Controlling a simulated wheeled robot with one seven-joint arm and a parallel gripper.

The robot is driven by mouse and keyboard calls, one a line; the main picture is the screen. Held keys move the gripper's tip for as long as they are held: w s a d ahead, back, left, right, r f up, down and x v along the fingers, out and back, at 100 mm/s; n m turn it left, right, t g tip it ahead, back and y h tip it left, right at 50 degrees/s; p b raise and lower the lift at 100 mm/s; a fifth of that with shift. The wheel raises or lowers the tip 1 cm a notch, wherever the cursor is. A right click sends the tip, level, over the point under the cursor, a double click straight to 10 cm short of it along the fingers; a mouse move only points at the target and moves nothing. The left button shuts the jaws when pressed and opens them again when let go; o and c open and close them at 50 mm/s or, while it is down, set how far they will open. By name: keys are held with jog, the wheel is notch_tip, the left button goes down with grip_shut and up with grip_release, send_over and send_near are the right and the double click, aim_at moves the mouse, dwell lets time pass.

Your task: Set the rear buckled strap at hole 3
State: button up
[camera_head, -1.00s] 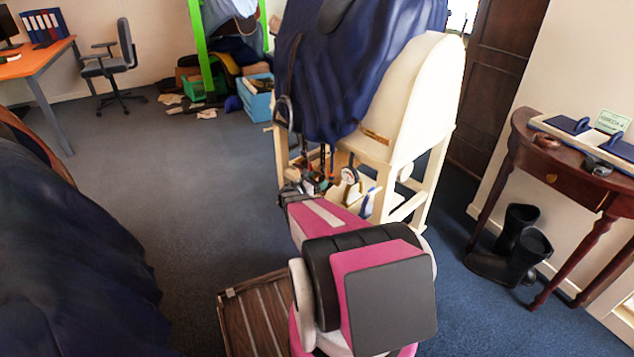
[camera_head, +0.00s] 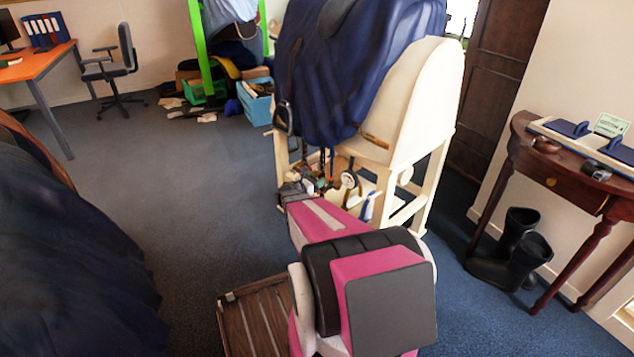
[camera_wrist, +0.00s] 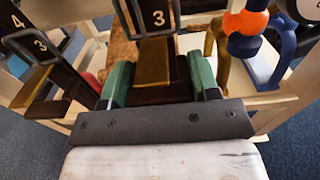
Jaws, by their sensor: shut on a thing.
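A dark strap (camera_wrist: 155,60) with a brownish face runs between the green fingers of my gripper (camera_wrist: 158,78) in the wrist view. My gripper is shut on this strap. Another dark strap (camera_wrist: 48,85) hangs at the left, with tags marked 4 and 3. In the head view, my arm reaches to the underside of the saddle stand (camera_head: 425,100), below the blue cover (camera_head: 355,70); the fingers are too small to tell there.
An orange ball (camera_wrist: 248,22) and a blue hook-like part (camera_wrist: 275,50) are close right of my gripper. Cream stand rails surround it. A wooden side table (camera_head: 575,190) and black boots (camera_head: 510,250) stand at the right.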

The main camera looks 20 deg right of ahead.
jog(key=o, duration=1.3)
jog(key=v, duration=1)
jog(key=shift+s+a+r, duration=0.1)
jog(key=shift+s+a, duration=0.05)
jog(key=shift+a, duration=0.25)
jog(key=s+a+r+m+g+y, duration=0.1)
jog(key=s+a+m+g+y, duration=0.1)
jog(key=s+m+g+y, duration=0.3)
jog(key=s+a+r+m+y, duration=0.1)
jog(key=s+a+m+y, duration=0.1)
jog(key=s+m, duration=0.4)
jog(key=s+a+r+m+y, duration=0.2)
jog(key=a+m+y, duration=0.1)
jog(key=a, duration=0.1)
jog(key=s+a+r+m+y, duration=0.2)
jog(key=s+a+m+y, duration=0.1)
jog(key=a+m, duration=0.1)
jog(key=s+a+r+m+y, duration=0.2)
jog(key=s+a+m+y, duration=0.1)
jog(key=a, duration=0.3)
jog(key=shift+s+r+m+g+y, duration=0.1)
jog(key=shift+s+m+g+y, duration=0.2)
jog(key=shift+y, duration=0.3)
